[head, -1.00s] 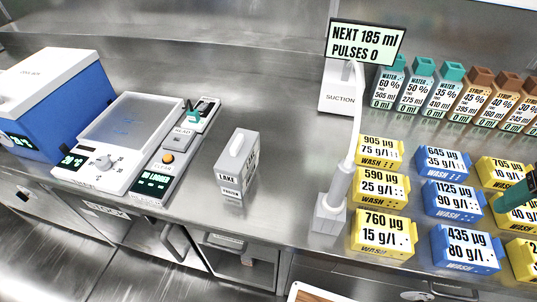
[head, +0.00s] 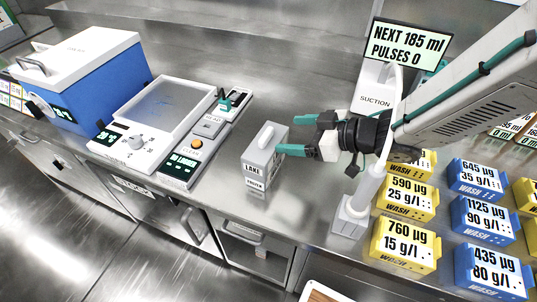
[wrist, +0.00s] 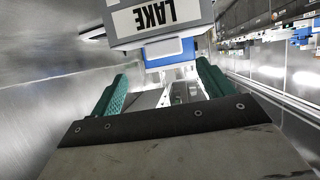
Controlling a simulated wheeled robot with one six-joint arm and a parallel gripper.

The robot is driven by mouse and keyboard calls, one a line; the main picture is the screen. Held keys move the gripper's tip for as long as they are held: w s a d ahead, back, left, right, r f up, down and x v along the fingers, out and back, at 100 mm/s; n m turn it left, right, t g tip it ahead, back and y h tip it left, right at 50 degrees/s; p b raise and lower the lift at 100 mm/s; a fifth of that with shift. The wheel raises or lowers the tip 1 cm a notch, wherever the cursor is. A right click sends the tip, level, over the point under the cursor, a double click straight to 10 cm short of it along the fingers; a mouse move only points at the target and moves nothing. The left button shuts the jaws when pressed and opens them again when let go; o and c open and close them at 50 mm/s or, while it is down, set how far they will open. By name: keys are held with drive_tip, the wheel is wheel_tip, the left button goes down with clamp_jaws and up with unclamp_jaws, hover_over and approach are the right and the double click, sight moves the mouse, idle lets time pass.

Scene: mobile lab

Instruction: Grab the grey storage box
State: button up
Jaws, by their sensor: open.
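The grey storage box (head: 260,158), labelled "LAKE" and "FROZEN", stands upright on the steel counter near its front edge. It has a light handle on top. My gripper (head: 298,135) has green fingers that are open and empty. In the head view it is just right of the box, with its fingertips pointing at it. In the wrist view the box (wrist: 165,38) shows at the top, upside down and ahead of the open fingers (wrist: 162,75). I cannot tell whether a fingertip touches the box.
A white stirrer-like device (head: 160,125) with switches stands left of the box, and a blue and white cooler (head: 95,85) beyond it. The suction stand (head: 352,212) and yellow wash boxes (head: 405,245) are to the right. Bare counter lies behind the box.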

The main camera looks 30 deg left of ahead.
sight(269, 134)
drive_tip(key=a, duration=0.1)
drive_tip(key=a+f, duration=0.1)
drive_tip(key=shift+s+a+g, duration=0.3)
drive_tip(key=shift+s+a, duration=0.05)
drive_tip(key=shift+s, duration=0.05)
drive_tip(key=x, duration=0.5)
drive_tip(key=shift+w+f, duration=0.1)
drive_tip(key=c, duration=1.6)
